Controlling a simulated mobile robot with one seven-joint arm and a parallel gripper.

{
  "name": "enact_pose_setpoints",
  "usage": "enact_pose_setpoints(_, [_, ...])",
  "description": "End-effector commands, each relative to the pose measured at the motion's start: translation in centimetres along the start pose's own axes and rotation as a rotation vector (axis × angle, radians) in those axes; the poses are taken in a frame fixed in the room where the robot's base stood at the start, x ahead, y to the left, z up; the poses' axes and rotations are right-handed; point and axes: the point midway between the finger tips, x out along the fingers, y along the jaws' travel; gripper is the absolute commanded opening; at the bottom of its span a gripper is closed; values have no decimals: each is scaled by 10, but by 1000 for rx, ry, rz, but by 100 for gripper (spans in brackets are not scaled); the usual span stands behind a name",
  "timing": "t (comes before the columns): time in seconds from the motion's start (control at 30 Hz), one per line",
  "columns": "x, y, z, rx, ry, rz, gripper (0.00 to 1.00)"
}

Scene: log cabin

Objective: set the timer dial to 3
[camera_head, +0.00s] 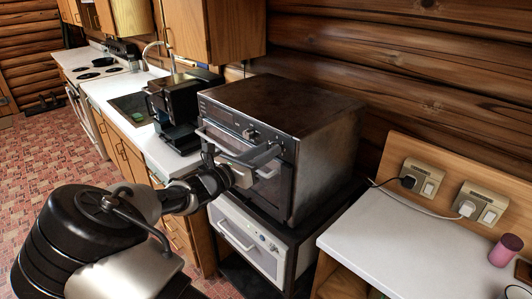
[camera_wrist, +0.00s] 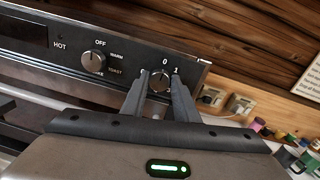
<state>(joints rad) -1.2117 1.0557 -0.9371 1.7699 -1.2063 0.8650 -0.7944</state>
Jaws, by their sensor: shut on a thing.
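The timer dial (camera_wrist: 160,82) is a round dark knob at the right end of the oven's control panel. The wrist view shows the marks 0 and 1 above it; a partly covered mark shows at its lower right. My gripper (camera_wrist: 160,77) is shut on the dial, one finger on each side. I cannot tell clearly where its pointer stands. In the head view my gripper (camera_head: 268,156) reaches the right end of the front panel of the silver oven (camera_head: 325,160), and its fingers largely cover the dial.
A second dial (camera_wrist: 94,61), marked OFF, WARM and TOAST, is left of the timer dial. The oven handle runs below the panel. A white appliance (camera_head: 247,242) is underneath, a black coffee machine (camera_head: 175,112) to the left. A white counter (camera_head: 400,245) is at the right.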

Motion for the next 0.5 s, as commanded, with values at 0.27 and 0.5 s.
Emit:
enact_pose_setpoints(0.27, [0,0,-4,209,-11,-2,5])
enact_pose_setpoints(0.5, [0,0,-6,439,-23,-5,5])
